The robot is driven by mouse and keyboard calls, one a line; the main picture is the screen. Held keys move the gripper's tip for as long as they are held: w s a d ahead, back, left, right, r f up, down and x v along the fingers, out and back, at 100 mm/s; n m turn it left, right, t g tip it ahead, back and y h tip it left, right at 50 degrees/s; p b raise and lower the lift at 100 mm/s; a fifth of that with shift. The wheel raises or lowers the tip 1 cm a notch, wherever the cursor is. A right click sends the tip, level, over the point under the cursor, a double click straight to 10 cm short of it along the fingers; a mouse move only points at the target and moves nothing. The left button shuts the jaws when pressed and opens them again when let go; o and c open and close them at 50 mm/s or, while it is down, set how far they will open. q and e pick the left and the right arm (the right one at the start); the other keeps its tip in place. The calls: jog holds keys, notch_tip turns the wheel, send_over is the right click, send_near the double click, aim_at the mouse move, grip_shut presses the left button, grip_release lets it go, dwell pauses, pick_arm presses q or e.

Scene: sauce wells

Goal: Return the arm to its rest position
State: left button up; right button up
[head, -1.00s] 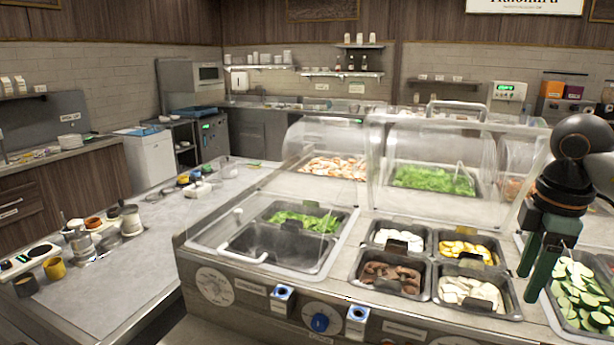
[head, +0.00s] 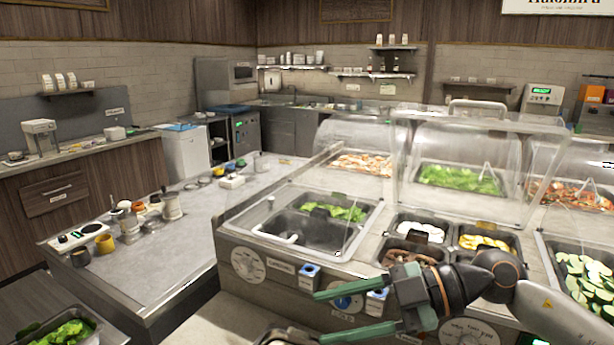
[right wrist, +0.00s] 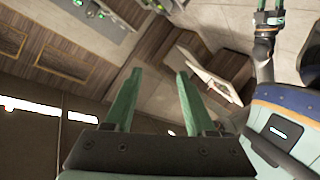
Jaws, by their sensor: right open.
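My right gripper (head: 320,316) is in the lower middle of the head view, in front of the serving counter. Its two green fingers point left, spread apart with nothing between them. The arm reaches in from the right edge, across the counter front. In the right wrist view the same gripper (right wrist: 158,72) shows its fingers apart and empty, with floor and wood panels beyond. My left gripper (right wrist: 269,12) shows small at the top right of that view, cut by the frame edge, so its opening is unclear. It is not in the head view.
The serving counter's front (head: 260,265) lies behind the right gripper. It carries food wells, including cucumber slices (head: 583,280), under clear guards (head: 470,150). A grey side table (head: 150,265) with cups and jars stands left. A greens tray (head: 62,335) shows at bottom left.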

jog(key=a+r+m+t+y, duration=0.1)
jog(key=a+r+t+y, duration=0.1)
jog(key=a+r+y, duration=0.25)
jog(key=w+d+r+m+t, duration=0.1)
jog(key=w+d+m+t, duration=0.3)
jog(key=m+t, duration=0.65)
jog(key=d+f+m+t+h, duration=0.4)
jog(key=d+f+m+h, duration=0.75)
jog(key=f+h, duration=0.45)
jog(key=s+d+f+g+h, duration=0.3)
jog(key=s+d+f+g, duration=0.2)
jog(key=s+f+g, duration=0.5)
jog(key=s+f+n+g, duration=0.1)
jog(key=s+f+g, duration=0.3)
jog(key=s+f, duration=0.8)
jog(key=w+a+f+t+y, duration=0.2)
jog(key=w+a+f+t, duration=0.1)
jog(key=f, duration=0.6)
jog(key=a+t, duration=0.1)
jog(key=t, duration=0.1)
jog(key=shift+f+t, duration=0.25)
jog(key=shift+t, duration=0.1)
